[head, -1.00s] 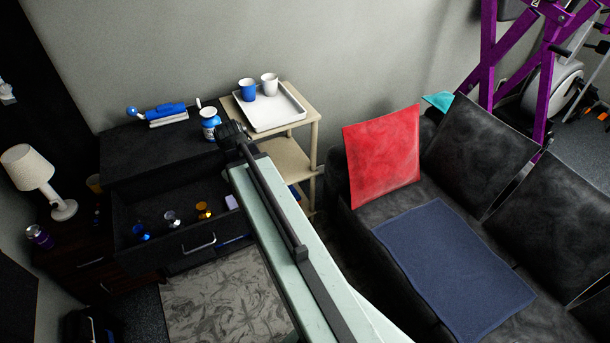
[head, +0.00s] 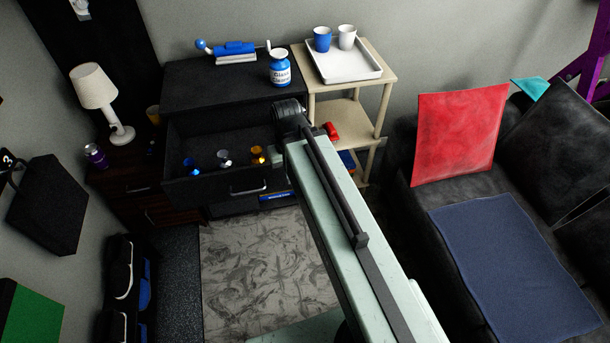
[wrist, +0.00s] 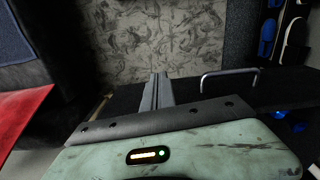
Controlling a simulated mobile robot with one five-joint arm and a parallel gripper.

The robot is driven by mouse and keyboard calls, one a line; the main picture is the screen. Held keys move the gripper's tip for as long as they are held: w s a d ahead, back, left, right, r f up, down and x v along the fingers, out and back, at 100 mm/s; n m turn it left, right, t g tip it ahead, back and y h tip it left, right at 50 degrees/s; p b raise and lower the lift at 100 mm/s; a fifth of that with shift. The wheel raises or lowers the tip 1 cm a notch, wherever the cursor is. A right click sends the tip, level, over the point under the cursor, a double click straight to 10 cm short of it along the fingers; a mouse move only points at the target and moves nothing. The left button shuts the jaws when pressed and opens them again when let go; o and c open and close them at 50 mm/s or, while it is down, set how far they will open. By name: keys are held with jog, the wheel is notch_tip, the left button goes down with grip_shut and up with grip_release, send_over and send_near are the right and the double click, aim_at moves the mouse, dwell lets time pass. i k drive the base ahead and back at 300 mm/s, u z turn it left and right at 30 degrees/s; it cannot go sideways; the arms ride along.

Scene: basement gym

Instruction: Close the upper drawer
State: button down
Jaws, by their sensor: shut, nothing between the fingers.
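The upper drawer (head: 215,187) of the black dresser (head: 225,88) stands pulled out in the head view, with a blue, a silver and a gold item inside. Its silver handle (head: 248,189) is on the front and also shows in the wrist view (wrist: 229,73). My arm reaches to the drawer's right end and covers part of it. My gripper (wrist: 158,78) is shut and empty in the wrist view, to the left of the handle in that picture. The fingertips are hidden in the head view. I cannot tell whether they touch the drawer.
A beige shelf (head: 384,108) with a white tray (head: 345,75) stands right of the dresser. A blue-labelled jar (head: 280,70) is on the dresser top. A dark sofa (head: 400,210) is at right. The patterned rug (head: 260,260) before the drawer is clear.

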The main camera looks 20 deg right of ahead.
aim_at(200, 136)
jog(key=z, duration=0.3)
jog(key=k, duration=1)
jog(key=u, duration=1.35)
jog(key=i, duration=1)
jog(key=u, duration=0.1)
